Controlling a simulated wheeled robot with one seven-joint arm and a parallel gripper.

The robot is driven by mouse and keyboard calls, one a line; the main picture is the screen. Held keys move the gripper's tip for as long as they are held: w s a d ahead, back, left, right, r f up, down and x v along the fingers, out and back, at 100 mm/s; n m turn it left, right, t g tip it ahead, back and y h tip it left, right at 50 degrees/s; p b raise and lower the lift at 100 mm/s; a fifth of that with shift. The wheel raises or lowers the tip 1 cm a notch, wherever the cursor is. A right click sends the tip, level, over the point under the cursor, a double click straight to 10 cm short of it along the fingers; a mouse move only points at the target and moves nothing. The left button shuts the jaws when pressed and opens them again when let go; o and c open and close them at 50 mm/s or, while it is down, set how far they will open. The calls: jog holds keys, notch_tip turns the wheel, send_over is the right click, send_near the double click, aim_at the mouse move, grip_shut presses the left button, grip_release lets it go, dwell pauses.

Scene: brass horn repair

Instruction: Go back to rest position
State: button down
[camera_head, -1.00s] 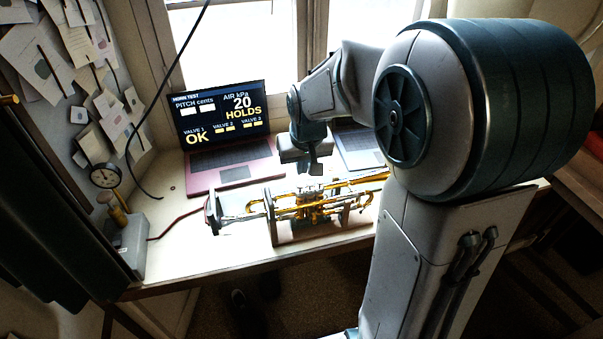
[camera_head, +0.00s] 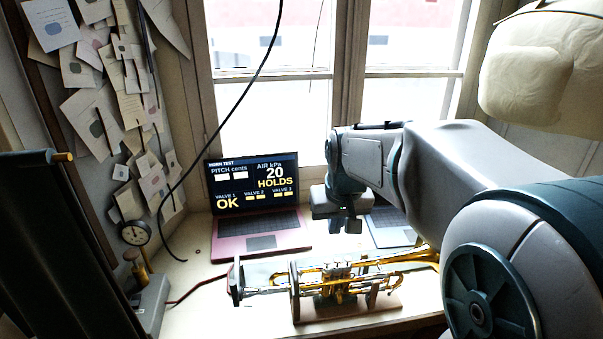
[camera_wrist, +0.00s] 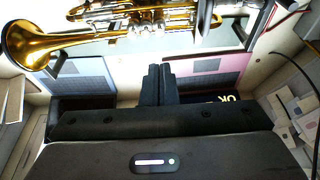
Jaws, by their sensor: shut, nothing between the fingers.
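My gripper (camera_head: 353,225) hangs in the air above the bench, between the pink laptop and the second laptop. In the wrist view its two dark fingers (camera_wrist: 158,84) are together with nothing between them. The brass horn (camera_head: 340,277) lies in its wooden stand (camera_head: 350,309) below and in front of my gripper, apart from it. In the wrist view the horn (camera_wrist: 45,45) shows its bell at the upper left.
The pink laptop (camera_head: 262,243) shows "HOLDS" and valve 1 "OK". A dial gauge (camera_head: 135,233) on a grey block stands at left, with a red hose and a black cable. Clear bench (camera_head: 195,270) lies left of the horn.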

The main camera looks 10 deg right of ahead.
jog(key=s+f, duration=0.3)
jog(key=s, duration=1.4)
jog(key=shift+s+a, duration=0.15)
jog(key=shift+s, duration=0.15)
jog(key=shift+f, duration=0.1)
